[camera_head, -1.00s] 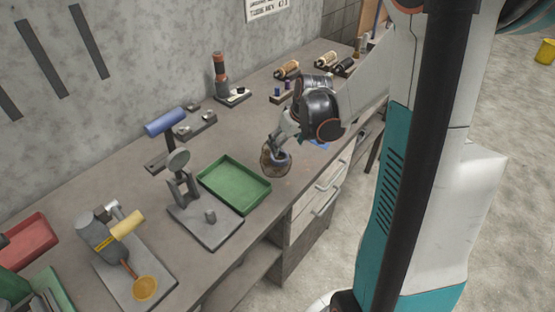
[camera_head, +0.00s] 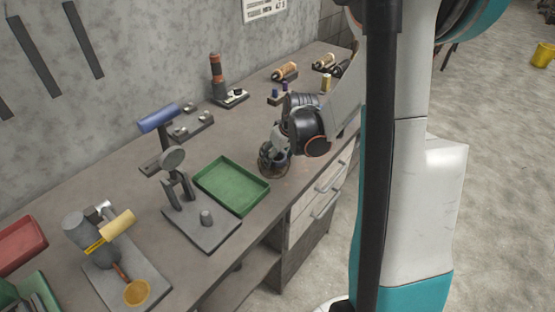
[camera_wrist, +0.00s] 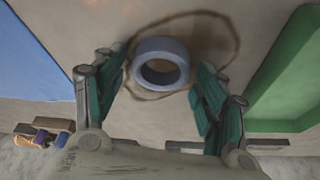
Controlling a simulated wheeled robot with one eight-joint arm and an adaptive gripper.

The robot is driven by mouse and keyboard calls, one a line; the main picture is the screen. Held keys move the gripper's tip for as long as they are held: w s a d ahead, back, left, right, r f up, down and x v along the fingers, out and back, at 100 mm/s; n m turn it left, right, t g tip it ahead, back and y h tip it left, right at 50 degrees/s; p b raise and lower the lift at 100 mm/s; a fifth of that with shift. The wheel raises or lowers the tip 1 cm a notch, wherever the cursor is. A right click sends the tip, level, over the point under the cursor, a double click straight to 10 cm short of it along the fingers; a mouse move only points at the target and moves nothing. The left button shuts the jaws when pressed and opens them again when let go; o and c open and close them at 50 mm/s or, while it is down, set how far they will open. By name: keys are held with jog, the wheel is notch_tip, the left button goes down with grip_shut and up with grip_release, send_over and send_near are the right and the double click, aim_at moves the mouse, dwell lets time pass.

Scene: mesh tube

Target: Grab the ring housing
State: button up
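The ring housing (camera_wrist: 161,65) is a short blue-grey ring. In the wrist view it rests on the bench top, inside a brown ring-shaped mark (camera_wrist: 222,22). My gripper (camera_wrist: 160,77) is open, with one green-padded finger on each side of the ring and a visible gap to it on both sides. In the head view my gripper (camera_head: 272,157) is low over the bench and largely hides the ring.
A green tray (camera_head: 232,186) lies just left of my gripper; its edge also shows in the wrist view (camera_wrist: 285,75). A blue flat surface (camera_wrist: 35,50) lies on the other side.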

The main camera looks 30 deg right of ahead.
jog(key=c, duration=0.9)
jog(key=shift+c, duration=0.2)
